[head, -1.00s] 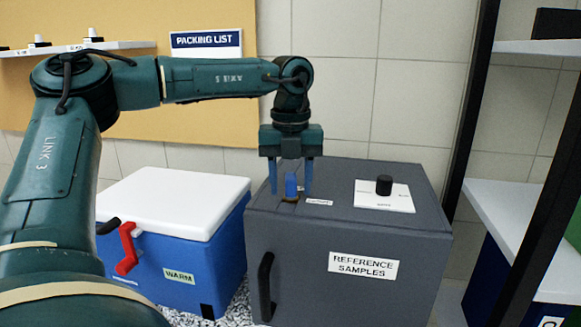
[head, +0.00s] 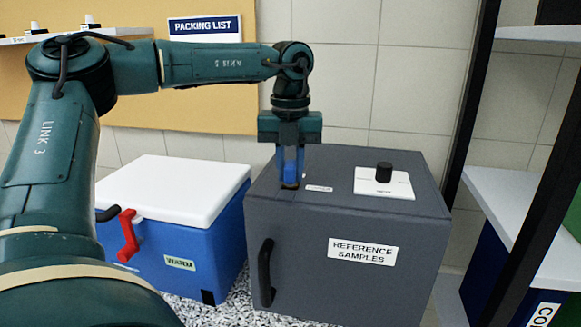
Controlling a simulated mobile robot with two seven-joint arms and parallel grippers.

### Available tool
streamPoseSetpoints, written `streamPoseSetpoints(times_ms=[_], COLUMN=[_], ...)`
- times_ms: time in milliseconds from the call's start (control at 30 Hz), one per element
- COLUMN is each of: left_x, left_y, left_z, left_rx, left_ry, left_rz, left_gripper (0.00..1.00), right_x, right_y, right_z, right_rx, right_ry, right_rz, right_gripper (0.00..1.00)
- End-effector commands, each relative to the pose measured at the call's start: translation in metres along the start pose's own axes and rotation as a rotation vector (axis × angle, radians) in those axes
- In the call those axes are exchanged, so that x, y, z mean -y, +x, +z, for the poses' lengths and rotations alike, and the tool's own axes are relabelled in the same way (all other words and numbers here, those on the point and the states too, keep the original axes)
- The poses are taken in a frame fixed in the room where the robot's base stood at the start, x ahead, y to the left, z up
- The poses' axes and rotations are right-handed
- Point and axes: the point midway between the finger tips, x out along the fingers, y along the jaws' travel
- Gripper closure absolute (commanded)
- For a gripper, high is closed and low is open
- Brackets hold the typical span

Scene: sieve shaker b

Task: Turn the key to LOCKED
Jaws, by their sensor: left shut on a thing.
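A blue key (head: 290,173) stands in a lock on the top of the grey box (head: 345,222), near its left side. A small white label (head: 319,189) lies to the right of the key; its text is too small to read. My left gripper (head: 290,178) points straight down from above and is shut on the key, with its blue fingers on either side. The fingers partly hide the key, and I cannot tell which way it is turned. My right gripper is not in view.
A black knob (head: 384,172) on a white plate stands at the right of the box top. A black handle (head: 265,273) is on the box front. A blue cooler (head: 200,262) with white lid and red latch stands left. A dark shelf rack (head: 468,110) is at right.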

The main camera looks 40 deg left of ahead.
Motion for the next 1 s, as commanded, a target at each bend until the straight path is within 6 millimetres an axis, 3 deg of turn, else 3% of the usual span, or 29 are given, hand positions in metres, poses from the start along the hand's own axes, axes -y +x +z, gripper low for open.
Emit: streamPoseSetpoints(times_ms=[500,867,1000], left_x=[-0.0001,-0.0002,-0.0003], left_y=[-0.0002,0.0000,-0.0002], left_z=[0.0000,0.0000,0.0001], left_rx=[0.000,0.000,0.000], left_ry=[0.729,0.785,0.916], left_rz=[0.001,0.001,0.001], left_gripper=[1.00,1.00,1.00], right_x=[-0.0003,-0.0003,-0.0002], right_y=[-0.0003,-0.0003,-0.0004], right_z=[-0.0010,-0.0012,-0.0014], right_rx=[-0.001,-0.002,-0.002], right_ry=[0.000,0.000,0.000], right_rz=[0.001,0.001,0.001], right_gripper=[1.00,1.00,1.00])
